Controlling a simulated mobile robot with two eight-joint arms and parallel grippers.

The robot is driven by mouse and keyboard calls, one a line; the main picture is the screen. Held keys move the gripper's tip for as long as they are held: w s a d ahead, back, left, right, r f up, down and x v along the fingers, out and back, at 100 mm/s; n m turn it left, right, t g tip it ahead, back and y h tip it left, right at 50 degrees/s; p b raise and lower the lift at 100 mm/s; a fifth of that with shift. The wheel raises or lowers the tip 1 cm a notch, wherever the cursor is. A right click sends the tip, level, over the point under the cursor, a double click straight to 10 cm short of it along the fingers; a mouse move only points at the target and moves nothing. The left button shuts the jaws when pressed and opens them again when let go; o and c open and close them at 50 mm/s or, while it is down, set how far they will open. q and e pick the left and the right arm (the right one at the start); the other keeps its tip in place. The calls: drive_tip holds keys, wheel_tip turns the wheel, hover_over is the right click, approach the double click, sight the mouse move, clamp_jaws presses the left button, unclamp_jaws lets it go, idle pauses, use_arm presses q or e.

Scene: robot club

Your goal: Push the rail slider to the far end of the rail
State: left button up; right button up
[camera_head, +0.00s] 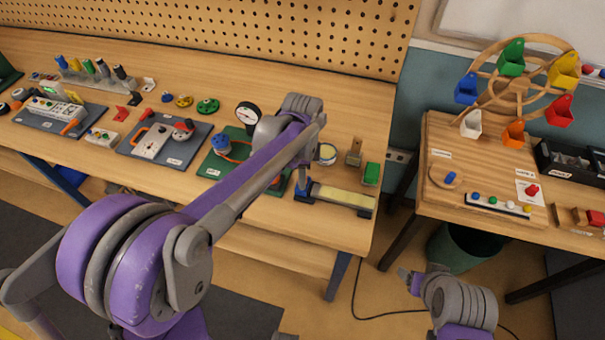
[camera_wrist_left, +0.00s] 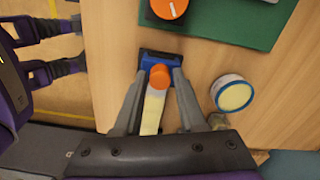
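The rail (camera_head: 345,197) lies along the front right of the long wooden table, with a pale yellow strip. Its blue slider (camera_head: 303,190) is at the rail's left end. In the left wrist view the slider (camera_wrist_left: 172,57) shows in front of the fingertips, with a round orange knob (camera_wrist_left: 160,77) on or above it. My left gripper (camera_wrist_left: 160,73) is open. Its fingers lie on both sides of the knob and rail; I cannot tell whether they touch. In the head view my left arm partly hides this spot. My right gripper (camera_head: 411,280) hangs away from the tables; its opening is unclear.
A round yellow-topped tin (camera_head: 327,154), a green block (camera_head: 371,174) and a wooden piece (camera_head: 354,152) stand behind the rail. A green board (camera_head: 217,165) with a gauge lies to the left. A second table (camera_head: 440,205) with a wheel is at right, across a gap.

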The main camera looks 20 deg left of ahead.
use_arm(q)
clamp_jaws()
idle(1.1)
